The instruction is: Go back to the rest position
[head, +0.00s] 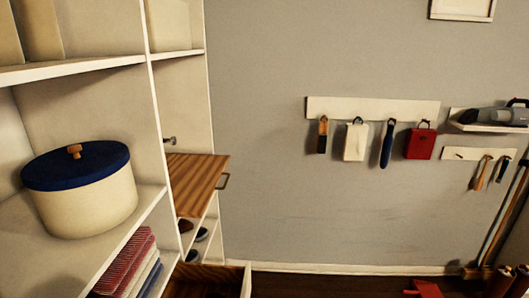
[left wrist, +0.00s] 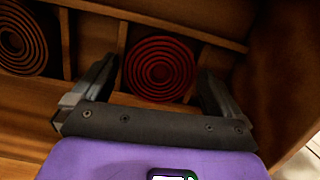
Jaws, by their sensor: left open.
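In the left wrist view my left gripper (left wrist: 155,74) is open, with its two dark fingers spread and nothing between the pads that I can see for sure. A dark red coiled roll (left wrist: 160,68) lies in a compartment of a wooden drawer (left wrist: 205,30), in line with the gap between the fingers. How far the fingertips are from it I cannot tell. A dark coiled roll (left wrist: 22,38) lies in the compartment to the left. Neither of my grippers shows in the head view.
In the head view a white shelf unit (head: 150,110) stands at the left, holding a cream pot with a blue lid (head: 85,195) and folded cloths (head: 125,265). A striped wooden panel (head: 195,182) and an open drawer (head: 245,280) stick out. Tools hang on the wall rail (head: 372,108).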

